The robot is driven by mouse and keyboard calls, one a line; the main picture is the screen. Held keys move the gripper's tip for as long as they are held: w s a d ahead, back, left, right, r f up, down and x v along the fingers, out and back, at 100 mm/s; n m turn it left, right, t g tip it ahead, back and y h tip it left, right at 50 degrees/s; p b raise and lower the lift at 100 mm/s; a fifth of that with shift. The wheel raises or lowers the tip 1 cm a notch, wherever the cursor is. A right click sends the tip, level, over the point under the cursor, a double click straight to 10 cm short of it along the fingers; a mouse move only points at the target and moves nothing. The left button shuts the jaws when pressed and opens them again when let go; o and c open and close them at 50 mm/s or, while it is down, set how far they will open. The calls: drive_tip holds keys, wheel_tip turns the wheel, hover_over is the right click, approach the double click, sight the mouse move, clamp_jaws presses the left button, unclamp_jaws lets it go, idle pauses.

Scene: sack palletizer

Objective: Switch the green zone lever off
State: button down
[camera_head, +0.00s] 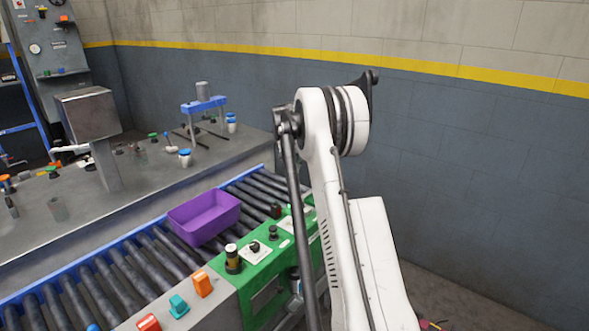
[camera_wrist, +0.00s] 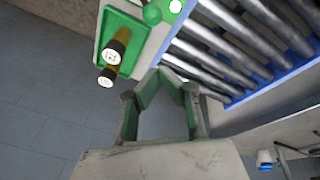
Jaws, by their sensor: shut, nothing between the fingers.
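The green control panel (camera_head: 268,262) sits beside the roller conveyor in the head view. It carries a yellow and black post with a pale top (camera_head: 232,259), a black knob on a white plate (camera_head: 254,247) and other small dark controls. I cannot tell for sure which of these is the green zone lever. In the wrist view a green panel (camera_wrist: 137,22) at the upper left bears two yellow-brown posts with black collars and white caps (camera_wrist: 113,52). My gripper (camera_wrist: 168,80) is shut and empty, to the lower right of these posts and apart from them. The head view does not show my gripper.
A purple bin (camera_head: 204,216) rests on the conveyor rollers (camera_head: 133,268). Orange (camera_head: 202,284), teal (camera_head: 178,306) and red (camera_head: 148,323) blocks stand on the near grey ledge. A bench with a grey box on a post (camera_head: 88,113) lies behind. Bare floor (camera_wrist: 45,110) shows at left in the wrist view.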

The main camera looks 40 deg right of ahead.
sight(300, 198)
wheel_tip(300, 198, down, 6)
drive_tip(key=s+a, duration=0.1)
drive_tip(key=s, duration=0.1)
drive_tip(key=shift+s+f, duration=0.15)
drive_tip(key=shift+f, duration=0.05)
idle(0.4)
drive_tip(key=shift+a, duration=0.1)
